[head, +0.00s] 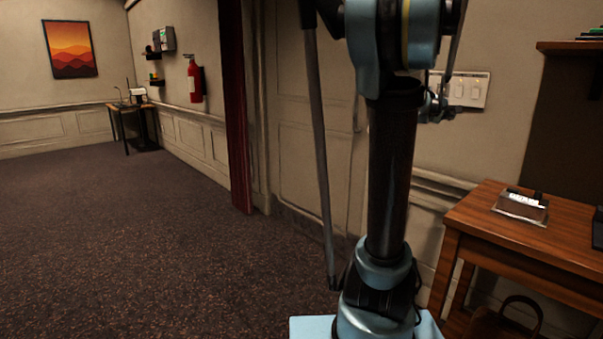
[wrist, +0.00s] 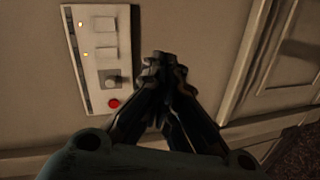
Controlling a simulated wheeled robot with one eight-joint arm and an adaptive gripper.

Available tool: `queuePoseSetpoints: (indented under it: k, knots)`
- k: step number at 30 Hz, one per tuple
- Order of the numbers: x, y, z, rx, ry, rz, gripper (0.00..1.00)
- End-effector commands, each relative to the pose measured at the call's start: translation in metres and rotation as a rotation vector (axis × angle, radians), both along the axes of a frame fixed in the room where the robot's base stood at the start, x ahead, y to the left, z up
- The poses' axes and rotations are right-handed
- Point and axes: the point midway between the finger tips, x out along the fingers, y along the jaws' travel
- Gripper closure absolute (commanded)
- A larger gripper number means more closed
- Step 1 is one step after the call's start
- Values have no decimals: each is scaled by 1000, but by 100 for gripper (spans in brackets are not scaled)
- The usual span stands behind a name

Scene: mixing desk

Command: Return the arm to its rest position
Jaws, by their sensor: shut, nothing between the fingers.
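My arm stands upright in the middle-right of the head view. My gripper (wrist: 163,72) shows in the wrist view with its dark fingers together and nothing between them. It points toward a pale wall, to the right of a switch panel (wrist: 98,55). The panel has white switches, two small lit lamps, a grey knob and a red button. I cannot tell how far the fingertips are from the wall. In the head view a switch panel (head: 468,91) shows on the wall behind my arm, partly hidden by it.
A wooden desk (head: 484,211) stands at the right with a small clear-sided box (head: 521,206) on it. A dark red curtain (head: 236,120) and a panelled door (head: 285,130) are behind my arm. A fire extinguisher (head: 194,82) hangs farther back. The carpet (head: 120,240) at the left is clear.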

Motion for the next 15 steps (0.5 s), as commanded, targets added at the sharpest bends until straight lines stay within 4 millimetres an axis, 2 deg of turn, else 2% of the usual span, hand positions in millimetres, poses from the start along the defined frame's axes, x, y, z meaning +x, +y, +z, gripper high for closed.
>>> queuePoseSetpoints:
  k: [1,8,15]
  knots:
    - [-12,19,-13,57,-10,-11,100]
    - [-69,96,-84,357,-29,-83,100]
    - [-137,181,-168,664,24,-153,100]
